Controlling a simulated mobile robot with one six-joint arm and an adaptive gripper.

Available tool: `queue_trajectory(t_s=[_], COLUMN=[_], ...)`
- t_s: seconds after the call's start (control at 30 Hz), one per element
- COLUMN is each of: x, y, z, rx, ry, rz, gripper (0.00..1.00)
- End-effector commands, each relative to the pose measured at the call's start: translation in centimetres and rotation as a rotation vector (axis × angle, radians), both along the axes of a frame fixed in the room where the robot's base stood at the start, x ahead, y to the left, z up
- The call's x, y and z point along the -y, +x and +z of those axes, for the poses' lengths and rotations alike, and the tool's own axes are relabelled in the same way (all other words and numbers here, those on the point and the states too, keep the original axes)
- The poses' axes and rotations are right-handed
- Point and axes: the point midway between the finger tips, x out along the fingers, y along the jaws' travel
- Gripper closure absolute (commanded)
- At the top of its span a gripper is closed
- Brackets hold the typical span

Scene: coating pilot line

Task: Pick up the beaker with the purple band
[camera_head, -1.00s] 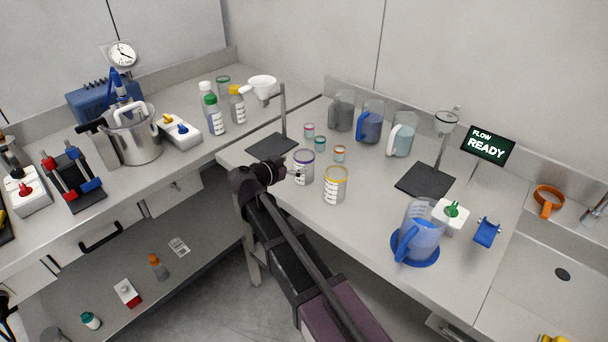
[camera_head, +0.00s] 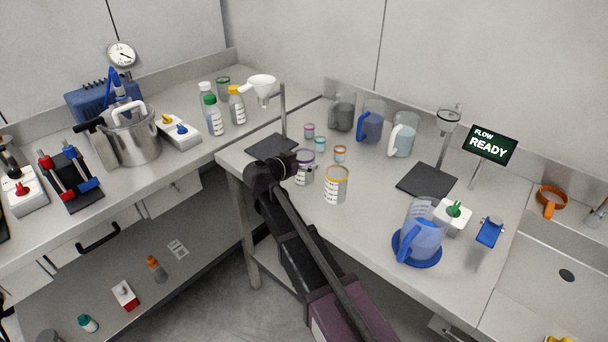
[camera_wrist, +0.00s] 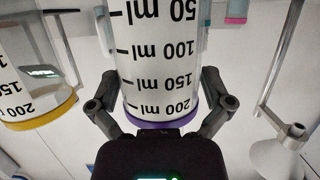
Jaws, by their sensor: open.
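The beaker with the purple band (camera_head: 303,170) stands upright on the right-hand bench, partly hidden by my gripper in the head view. In the wrist view the beaker (camera_wrist: 160,60) appears upside down, with printed volume marks and the purple band at its rim. My gripper (camera_head: 296,165) is at the beaker, with one finger on each side of it. In the wrist view my gripper (camera_wrist: 158,88) is open around the beaker. I cannot tell whether the fingers touch the glass.
A beaker with a yellow band (camera_head: 335,186) stands close to the right. Small jars with teal (camera_head: 320,145) and orange (camera_head: 340,154) lids stand behind. A funnel stand (camera_head: 283,115) with a dark base is at the back left. Several pitchers stand along the back.

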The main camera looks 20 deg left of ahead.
Motion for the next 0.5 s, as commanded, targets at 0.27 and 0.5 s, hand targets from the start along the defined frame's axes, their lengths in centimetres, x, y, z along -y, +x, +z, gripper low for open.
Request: queue_trajectory(t_s=[0.27,0.5], x=[0.02,0.04], y=[0.00,-0.01], z=[0.01,0.01], rx=[0.000,0.000], ry=[0.000,0.000], rz=[-0.001,-0.001], gripper=[0.00,0.48])
